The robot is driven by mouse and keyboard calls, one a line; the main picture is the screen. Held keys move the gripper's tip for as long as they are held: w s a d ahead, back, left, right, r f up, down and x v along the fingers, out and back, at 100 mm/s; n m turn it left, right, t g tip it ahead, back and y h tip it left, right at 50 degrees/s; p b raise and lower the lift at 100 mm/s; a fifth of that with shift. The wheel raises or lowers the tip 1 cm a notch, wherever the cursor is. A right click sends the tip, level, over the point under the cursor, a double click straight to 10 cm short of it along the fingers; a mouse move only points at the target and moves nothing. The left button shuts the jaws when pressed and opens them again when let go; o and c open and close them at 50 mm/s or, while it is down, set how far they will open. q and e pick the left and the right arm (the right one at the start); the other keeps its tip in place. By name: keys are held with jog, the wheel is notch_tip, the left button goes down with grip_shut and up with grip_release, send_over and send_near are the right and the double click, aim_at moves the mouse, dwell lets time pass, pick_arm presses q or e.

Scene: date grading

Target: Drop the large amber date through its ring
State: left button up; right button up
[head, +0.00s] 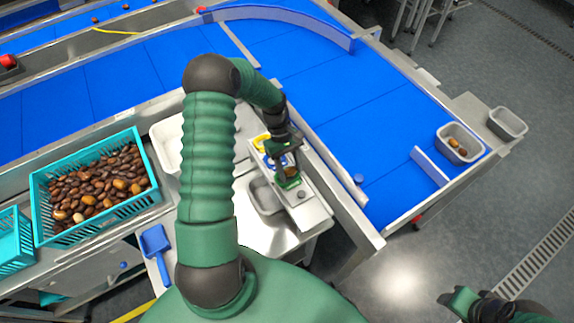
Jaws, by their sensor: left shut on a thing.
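My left gripper (287,168) is shut on the large amber date (291,172), of which only a small brownish patch shows between the fingers. It is just above or at the green ring (289,183), the nearest of the rings on a pale narrow stand. I cannot tell whether the date is inside that ring or over it. A yellow ring (261,142) and a partly hidden blue ring (270,160) sit farther back on the stand. My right gripper (462,301) is at the bottom right, away from the stand, with its opening unclear.
A teal crate (38,196) full of dates stands at left, beside a blue scoop (155,243). A metal tray (262,196) lies next to the stand. The blue conveyor (350,110) curves behind; grey bins (507,122) are at far right.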

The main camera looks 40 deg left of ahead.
pick_arm(q)
jog(key=shift+s+r, duration=0.2)
jog(key=shift+s, duration=0.05)
jog(key=shift+a, duration=0.25)
jog(key=shift+a+f, duration=0.3)
jog(key=shift+a, duration=0.05)
jog(key=shift+d+r, duration=0.2)
jog(key=shift+d, duration=0.4)
jog(key=shift+a+f+p, duration=0.1)
jog(key=shift+a+p, duration=0.25)
jog(key=shift+a, duration=0.35)
pick_arm(e)
jog(key=shift+s+a+r, duration=0.1)
jog(key=shift+s+r, duration=0.1)
jog(key=shift+r, duration=0.25)
